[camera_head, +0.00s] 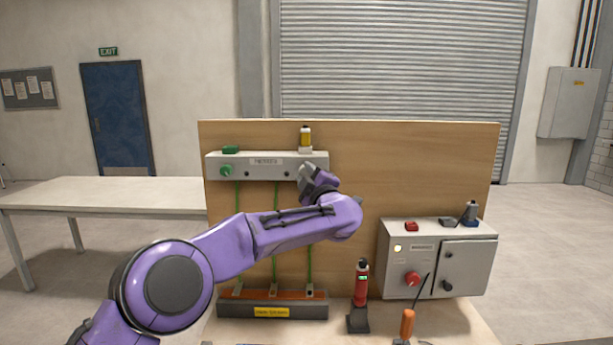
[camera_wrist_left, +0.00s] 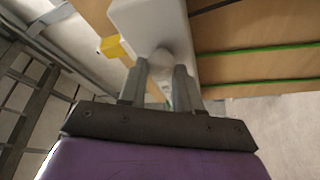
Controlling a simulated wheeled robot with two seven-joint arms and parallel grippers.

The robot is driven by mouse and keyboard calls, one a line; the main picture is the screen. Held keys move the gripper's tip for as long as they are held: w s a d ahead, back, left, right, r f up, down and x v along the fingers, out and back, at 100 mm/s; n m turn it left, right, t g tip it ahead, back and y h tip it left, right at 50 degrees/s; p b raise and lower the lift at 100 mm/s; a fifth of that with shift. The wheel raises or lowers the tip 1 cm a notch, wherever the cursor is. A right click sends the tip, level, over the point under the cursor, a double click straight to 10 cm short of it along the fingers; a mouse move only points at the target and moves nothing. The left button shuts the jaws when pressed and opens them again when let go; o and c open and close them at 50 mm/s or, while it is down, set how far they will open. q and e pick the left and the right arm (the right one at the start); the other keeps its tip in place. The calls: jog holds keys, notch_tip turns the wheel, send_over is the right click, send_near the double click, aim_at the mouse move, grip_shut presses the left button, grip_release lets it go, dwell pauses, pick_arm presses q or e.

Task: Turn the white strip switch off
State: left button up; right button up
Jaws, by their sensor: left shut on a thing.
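The white strip (camera_head: 240,169) is fixed high on the wooden board, with a green knob (camera_head: 226,170) at its left end. In the left wrist view the white strip (camera_wrist_left: 145,22) lies straight ahead of the fingers. My left gripper (camera_head: 305,172) is at the strip's right part, mostly hidden by its own wrist. In the left wrist view my left gripper (camera_wrist_left: 160,72) is shut on a pale rounded switch (camera_wrist_left: 162,54) on the strip's face. The switch's position, on or off, cannot be read. My right gripper is not in view.
A yellow piece (camera_head: 305,138) and a green piece (camera_head: 231,150) sit on top of the strip. Green cables (camera_head: 238,220) run down to a lower terminal bar (camera_head: 255,309). A grey control box (camera_head: 400,268), a red tool (camera_head: 361,283) and an orange-handled screwdriver (camera_head: 407,324) stand at lower right.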

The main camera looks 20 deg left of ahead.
pick_arm(q)
jog(key=shift+r, duration=0.25)
jog(key=o, duration=0.9)
jog(key=shift+c, duration=0.2)
jog(key=shift+o, duration=0.9)
jog(key=shift+w+d+f, duration=0.1)
jog(key=shift+w+f, duration=0.05)
jog(key=shift+w, duration=0.1)
jog(key=shift+w+f, duration=0.15)
jog(key=b+v, duration=0.5)
jog(key=v, duration=0.5)
jog(key=shift+s+d, duration=0.2)
jog(key=shift+d, duration=0.05)
